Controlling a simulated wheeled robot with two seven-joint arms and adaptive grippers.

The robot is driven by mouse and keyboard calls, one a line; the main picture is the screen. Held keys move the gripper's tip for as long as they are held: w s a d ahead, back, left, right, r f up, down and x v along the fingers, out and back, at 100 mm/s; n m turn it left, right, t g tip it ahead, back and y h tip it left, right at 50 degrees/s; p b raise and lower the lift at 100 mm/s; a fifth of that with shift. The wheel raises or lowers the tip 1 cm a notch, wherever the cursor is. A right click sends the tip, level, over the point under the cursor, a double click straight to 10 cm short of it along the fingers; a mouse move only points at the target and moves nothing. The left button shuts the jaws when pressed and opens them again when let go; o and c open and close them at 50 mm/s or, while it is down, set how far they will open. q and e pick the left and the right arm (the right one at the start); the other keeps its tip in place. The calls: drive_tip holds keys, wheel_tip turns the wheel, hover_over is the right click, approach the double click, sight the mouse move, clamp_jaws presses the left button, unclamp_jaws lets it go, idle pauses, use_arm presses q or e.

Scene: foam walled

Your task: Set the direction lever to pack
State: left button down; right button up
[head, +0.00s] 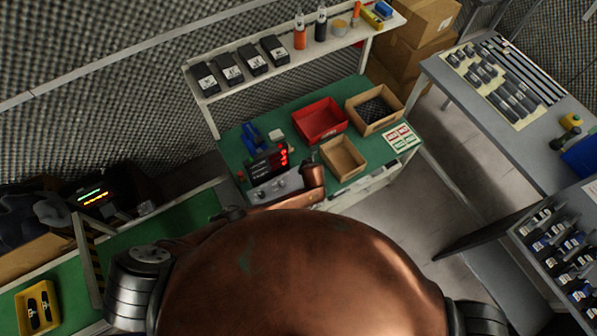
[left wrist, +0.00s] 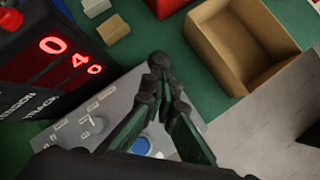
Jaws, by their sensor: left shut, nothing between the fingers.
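A grey control panel (head: 275,188) with a black display box (head: 268,160) showing red digits stands on the green bench. In the left wrist view the display (left wrist: 50,75) carries the words TENSION and TRACK. The panel face (left wrist: 110,105) shows there with a pale grey control (left wrist: 95,125) and a round blue control (left wrist: 142,145). I cannot tell which control is the direction lever or how it is set. My left gripper (left wrist: 158,68) is shut and empty above the panel, its fingertips together, covering part of it. My right gripper is not in view.
A red bin (head: 320,120), a cardboard tray (head: 343,158) and another box (head: 375,108) stand behind and right of the panel. A shelf (head: 285,55) with bottles and black boxes runs above. A green-topped bench (head: 180,215) lies at left. Open floor shows at right.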

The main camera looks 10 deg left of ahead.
use_arm(q)
drive_tip(key=shift+w+d+r+g+y+p, duration=0.45)
drive_tip(key=shift+d+r+g+y+p, duration=0.05)
drive_tip(key=shift+d+r+p, duration=0.2)
idle(0.3)
drive_tip(key=s+f+p+v, duration=0.1)
drive_tip(key=p+v, duration=0.4)
drive_tip(key=v, duration=0.8)
drive_tip(key=shift+s, duration=0.35)
